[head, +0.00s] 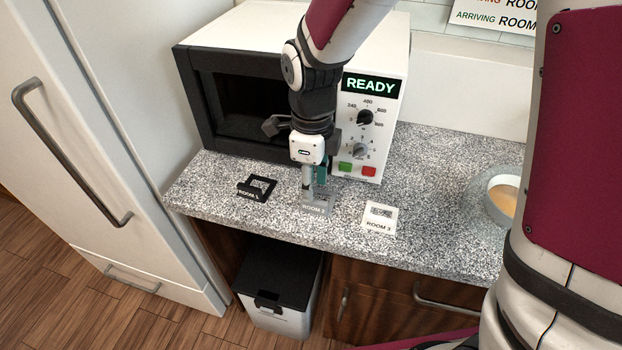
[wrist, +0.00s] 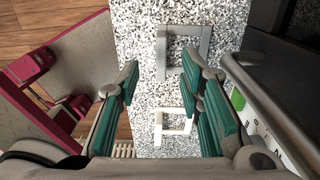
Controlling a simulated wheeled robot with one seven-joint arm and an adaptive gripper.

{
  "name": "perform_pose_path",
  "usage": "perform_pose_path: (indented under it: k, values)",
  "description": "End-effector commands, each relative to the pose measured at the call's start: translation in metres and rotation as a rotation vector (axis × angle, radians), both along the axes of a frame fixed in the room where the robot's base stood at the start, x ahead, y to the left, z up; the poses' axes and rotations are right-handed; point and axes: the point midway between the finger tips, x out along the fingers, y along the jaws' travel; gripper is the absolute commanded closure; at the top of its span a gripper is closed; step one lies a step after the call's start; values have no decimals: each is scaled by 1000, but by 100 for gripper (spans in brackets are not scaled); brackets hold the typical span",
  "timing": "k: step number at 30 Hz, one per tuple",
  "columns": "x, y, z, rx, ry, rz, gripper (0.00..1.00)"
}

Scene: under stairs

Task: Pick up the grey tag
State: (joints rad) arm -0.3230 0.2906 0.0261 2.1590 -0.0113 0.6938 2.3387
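The grey tag (head: 317,208), marked ROOM 2, is on the speckled counter in front of the microwave. In the wrist view the grey tag (wrist: 185,29) is a square open frame between and just ahead of my fingertips. My gripper (head: 316,190) points down over it, and its fingers hide part of the tag in the head view. In the wrist view my gripper (wrist: 180,70) is open, with a wide gap between its teal-padded fingers and nothing held. I cannot tell how high the fingertips are above the counter.
A black tag (head: 257,188) is to the left and a white ROOM 3 tag (head: 379,218) to the right. The microwave (head: 365,130) stands close behind. A bowl (head: 500,200) is at far right. A bin (head: 281,283) is below the counter, beside a white fridge (head: 120,120).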

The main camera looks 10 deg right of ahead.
Motion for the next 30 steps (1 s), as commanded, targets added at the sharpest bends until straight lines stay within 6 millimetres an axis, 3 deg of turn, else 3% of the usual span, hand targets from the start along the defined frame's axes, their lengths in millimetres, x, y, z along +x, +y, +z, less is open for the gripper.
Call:
perform_pose_path:
  k: [7,16,25,30]
  values:
    - [0,-2,-17,-1,1,-1,66]
    - [-1,-5,-57,0,1,0,66]
    - [0,-5,-61,1,-2,1,66]
    - [0,-5,-61,1,-2,0,100]
